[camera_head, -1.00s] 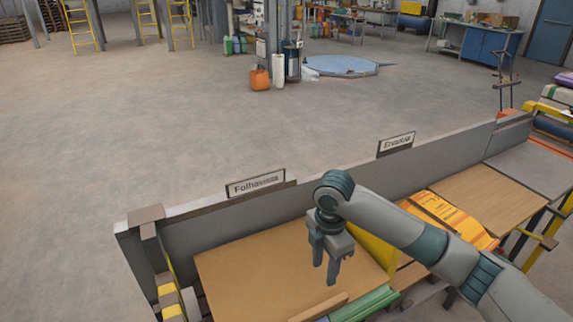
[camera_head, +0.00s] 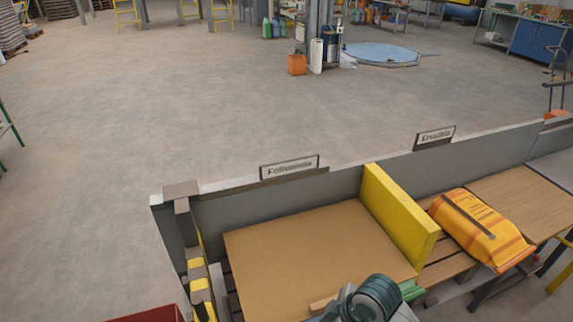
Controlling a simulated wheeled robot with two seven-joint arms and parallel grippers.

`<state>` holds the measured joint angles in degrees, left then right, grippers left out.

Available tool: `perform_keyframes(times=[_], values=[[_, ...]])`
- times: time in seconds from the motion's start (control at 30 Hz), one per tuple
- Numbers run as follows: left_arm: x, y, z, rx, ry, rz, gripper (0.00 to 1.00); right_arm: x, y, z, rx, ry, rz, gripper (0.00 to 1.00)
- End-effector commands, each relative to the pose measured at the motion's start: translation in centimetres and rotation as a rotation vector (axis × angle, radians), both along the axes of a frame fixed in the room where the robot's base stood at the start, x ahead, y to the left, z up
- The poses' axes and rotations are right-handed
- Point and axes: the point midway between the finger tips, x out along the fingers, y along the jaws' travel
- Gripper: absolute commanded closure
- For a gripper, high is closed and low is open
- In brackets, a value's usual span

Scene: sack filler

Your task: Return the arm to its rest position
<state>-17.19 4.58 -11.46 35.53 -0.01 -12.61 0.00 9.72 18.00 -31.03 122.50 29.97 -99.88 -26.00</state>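Part of my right arm shows at the bottom edge of the head view, as a teal and grey joint in front of the near edge of the brown board (camera_head: 310,250). My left arm and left gripper are not in view.
A yellow divider (camera_head: 398,220) stands upright right of the board. An orange sack (camera_head: 480,228) lies right of it. A grey back wall (camera_head: 345,186) with two signs runs behind. A red container (camera_head: 150,314) shows at bottom left. Open floor lies beyond.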

Motion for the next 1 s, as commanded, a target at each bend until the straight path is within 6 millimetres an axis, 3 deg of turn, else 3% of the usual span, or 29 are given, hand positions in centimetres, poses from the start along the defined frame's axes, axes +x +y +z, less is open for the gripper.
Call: perform_keyframes(times=[0.27,0.5,1.0], values=[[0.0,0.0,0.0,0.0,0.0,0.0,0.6,-5.9,-2.4,-2.5,0.069,0.035,-0.361,0.6],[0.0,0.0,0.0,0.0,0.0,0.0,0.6,-11.1,-6.7,-3.8,0.067,0.056,-0.675,0.6],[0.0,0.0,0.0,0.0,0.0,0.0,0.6,-17.5,-12.6,-4.2,0.007,0.058,-0.997,0.6]])
